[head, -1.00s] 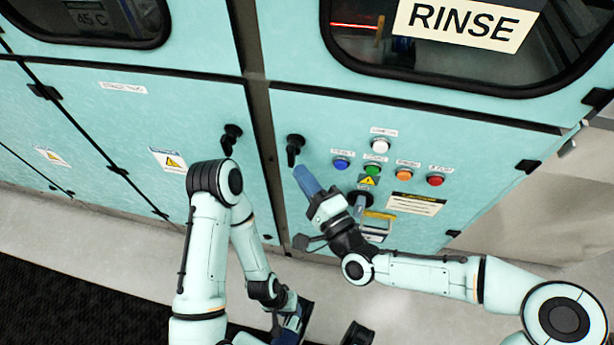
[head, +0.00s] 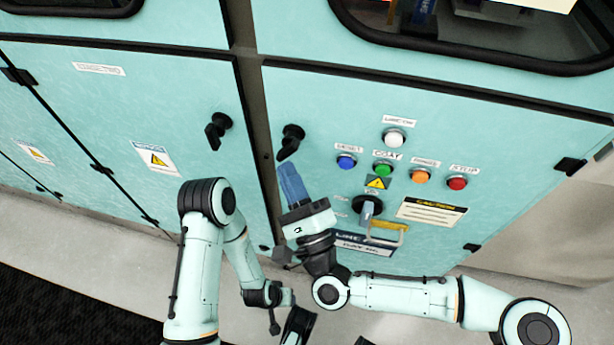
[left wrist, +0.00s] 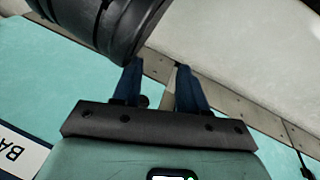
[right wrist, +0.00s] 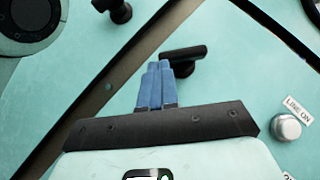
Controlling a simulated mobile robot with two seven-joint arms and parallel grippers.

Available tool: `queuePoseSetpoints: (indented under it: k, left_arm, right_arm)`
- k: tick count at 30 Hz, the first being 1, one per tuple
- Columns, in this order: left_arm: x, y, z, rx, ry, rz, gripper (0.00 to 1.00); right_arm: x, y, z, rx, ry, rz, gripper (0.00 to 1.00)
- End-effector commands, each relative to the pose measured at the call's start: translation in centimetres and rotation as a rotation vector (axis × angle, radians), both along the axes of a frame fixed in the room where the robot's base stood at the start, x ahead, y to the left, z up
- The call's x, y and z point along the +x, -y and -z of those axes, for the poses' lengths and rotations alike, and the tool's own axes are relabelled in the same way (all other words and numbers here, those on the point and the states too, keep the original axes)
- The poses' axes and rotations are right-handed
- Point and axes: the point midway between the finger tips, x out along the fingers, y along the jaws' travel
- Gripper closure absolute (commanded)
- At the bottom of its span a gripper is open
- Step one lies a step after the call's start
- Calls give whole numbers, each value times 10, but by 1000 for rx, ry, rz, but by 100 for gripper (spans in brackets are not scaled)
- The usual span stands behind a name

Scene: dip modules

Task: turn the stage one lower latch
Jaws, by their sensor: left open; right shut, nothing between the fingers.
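Two black latches sit on either side of the dark post between the teal lower panels. The right latch (head: 291,140) is on the panel with the buttons, its handle slanting down-left; I take it as the stage one lower latch. It also shows in the right wrist view (right wrist: 186,54), just beyond the fingertips. My right gripper (head: 287,168) is shut and empty, its blue fingers just below that handle; I cannot tell whether they touch it. They show together in the right wrist view (right wrist: 158,68). My left gripper (left wrist: 156,82) is open and empty, low near the floor.
The other latch (head: 218,130) is on the left panel, labelled as stage two. Right of my right gripper are several buttons, including a green one (head: 383,169), a rotary switch (head: 366,208) and a yellowish handle (head: 390,228). Windows line the top.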

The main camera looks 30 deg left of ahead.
Motion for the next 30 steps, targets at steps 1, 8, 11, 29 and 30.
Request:
queuePoseSetpoints:
  k: [1,8,11,29,30]
  left_arm:
    - [-4,-1,5,-1,-15,-2,57]
    - [-17,-2,15,-4,-56,-3,57]
    - [-20,-2,17,-4,-66,-4,57]
    - [-27,-3,22,-6,-89,-6,57]
    - [-27,-3,22,-6,-89,-6,57]
  right_arm:
    - [0,-2,2,0,-2,-1,100]
    - [-3,-11,2,-1,-3,-3,100]
    - [-4,-15,1,-2,-1,-3,100]
    - [-7,-28,-4,-3,0,-2,100]
    - [-7,-28,-4,-3,0,-2,100]
